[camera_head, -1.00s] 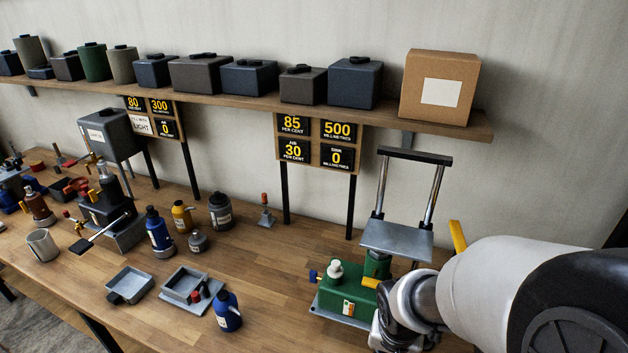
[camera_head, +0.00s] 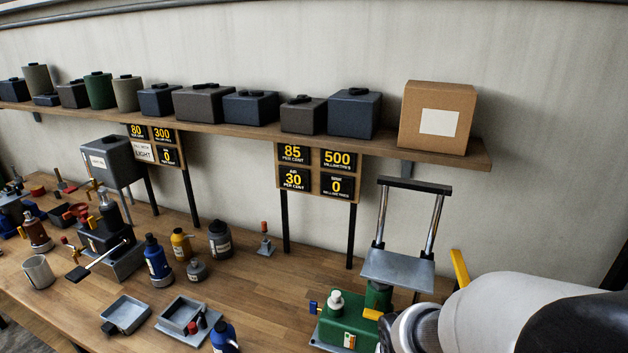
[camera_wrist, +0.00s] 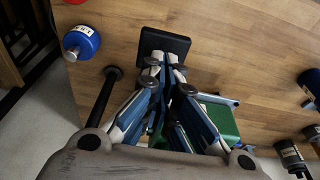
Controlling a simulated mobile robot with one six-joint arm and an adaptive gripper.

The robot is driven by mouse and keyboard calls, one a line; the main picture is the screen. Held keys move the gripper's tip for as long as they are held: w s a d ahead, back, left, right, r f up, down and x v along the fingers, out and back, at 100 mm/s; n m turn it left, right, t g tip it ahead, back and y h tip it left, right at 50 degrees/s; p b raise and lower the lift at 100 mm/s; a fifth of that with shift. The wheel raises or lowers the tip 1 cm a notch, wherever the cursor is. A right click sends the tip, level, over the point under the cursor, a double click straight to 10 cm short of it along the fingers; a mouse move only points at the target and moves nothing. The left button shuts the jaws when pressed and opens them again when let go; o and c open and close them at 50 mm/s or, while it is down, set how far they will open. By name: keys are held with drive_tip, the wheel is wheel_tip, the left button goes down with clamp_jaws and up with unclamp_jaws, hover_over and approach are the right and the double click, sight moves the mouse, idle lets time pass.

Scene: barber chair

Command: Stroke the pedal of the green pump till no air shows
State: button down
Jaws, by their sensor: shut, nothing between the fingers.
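The green pump (camera_head: 345,322) stands at the front right of the bench, with a grey plate (camera_head: 398,270) on chrome posts behind it. My arm covers its right side. In the wrist view the green body (camera_wrist: 222,120) shows partly behind my fingers. A black flat pad (camera_wrist: 165,42), which looks like the pedal, lies at my fingertips; I cannot tell whether they touch it. My gripper (camera_wrist: 166,66) is shut and empty. It is outside the head view. The board (camera_head: 316,170) above reads air 30 per cent, 85 per cent, 500 millimetres and sink 0.
A blue bottle (camera_head: 224,338) and grey trays (camera_head: 126,315) stand left of the pump. A black pump with a pedal (camera_head: 78,273) is farther left. A shelf (camera_head: 240,124) carries several boxes.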

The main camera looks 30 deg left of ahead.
drive_tip(key=shift+f, duration=0.15)
idle(0.4)
drive_tip(key=shift+s+f+b, duration=0.1)
drive_tip(key=shift+f+b, duration=1.1)
drive_tip(key=shift+b, duration=0.05)
drive_tip(key=s+b+x, duration=0.1)
drive_tip(key=b+x, duration=0.4)
drive_tip(key=p+v, duration=0.2)
drive_tip(key=v, duration=0.1)
drive_tip(key=w+p+v, duration=0.1)
drive_tip(key=p+v, duration=0.2)
drive_tip(key=shift+w, duration=0.15)
drive_tip(key=shift+f, duration=0.1)
